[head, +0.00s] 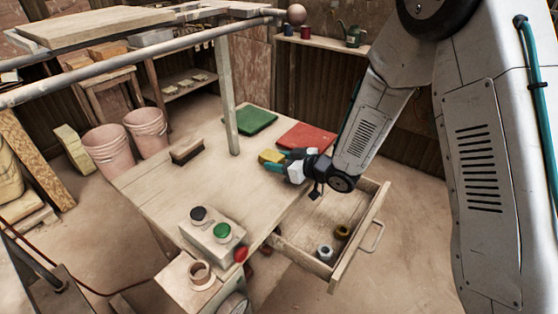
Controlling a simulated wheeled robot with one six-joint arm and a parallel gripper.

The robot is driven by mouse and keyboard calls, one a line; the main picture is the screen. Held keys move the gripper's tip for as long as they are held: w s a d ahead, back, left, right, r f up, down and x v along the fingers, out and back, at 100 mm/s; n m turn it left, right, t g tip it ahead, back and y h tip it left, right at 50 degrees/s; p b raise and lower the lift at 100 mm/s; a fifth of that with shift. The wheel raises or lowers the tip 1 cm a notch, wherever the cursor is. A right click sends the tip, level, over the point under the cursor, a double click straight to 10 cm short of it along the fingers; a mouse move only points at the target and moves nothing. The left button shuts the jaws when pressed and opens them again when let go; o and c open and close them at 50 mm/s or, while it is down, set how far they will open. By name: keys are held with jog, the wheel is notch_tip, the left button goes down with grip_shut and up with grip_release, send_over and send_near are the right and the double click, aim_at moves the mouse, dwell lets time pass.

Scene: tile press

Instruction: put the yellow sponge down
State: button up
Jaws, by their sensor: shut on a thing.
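The yellow sponge (269,156) is between the fingers of my gripper (277,161), over the right part of the wooden table (215,195). My gripper is shut on it and points left. The sponge sits near the table surface; I cannot tell whether it touches. The arm comes in from the right and hides part of the table edge.
A green mat (250,121) and a red mat (306,136) lie at the back. A brush (186,151) lies at the left. A button box (212,235) stands at the front. An open drawer (300,254) juts out right. A post (227,95) rises behind. The table's middle is clear.

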jog(key=o, duration=0.9)
jog(key=shift+f, duration=0.1)
jog(key=shift+d+r, duration=0.1)
jog(key=shift+r, duration=0.15)
jog(key=v, duration=1.2)
jog(key=d+r+m+h, duration=0.4)
jog(key=d+r+h, duration=0.55)
jog(key=d, duration=0.35)
jog(key=s+d+r+m+g+h, duration=0.1)
jog(key=s+r, duration=0.1)
jog(key=s, duration=0.3)
jog(key=s+d+r+m+g+h, duration=0.1)
jog(key=s+d+m, duration=0.1)
jog(key=s, duration=0.3)
jog(key=s+d+r+m+g+h, duration=0.1)
jog(key=s+d+r+m+g, duration=0.1)
jog(key=s, duration=0.4)
jog(key=shift+r+h, duration=0.35)
jog(key=shift+o, duration=0.5)
jog(key=s+a+r+g, duration=0.1)
jog(key=s+g, duration=0.1)
jog(key=s, duration=0.4)
jog(key=s+a+r+m+g+y, duration=0.1)
jog(key=s+a, duration=0.1)
jog(key=s, duration=0.5)
jog(key=shift+s+r+g+y, duration=0.2)
jog(key=shift+g+y, duration=0.1)
jog(key=shift+g, duration=0.1)
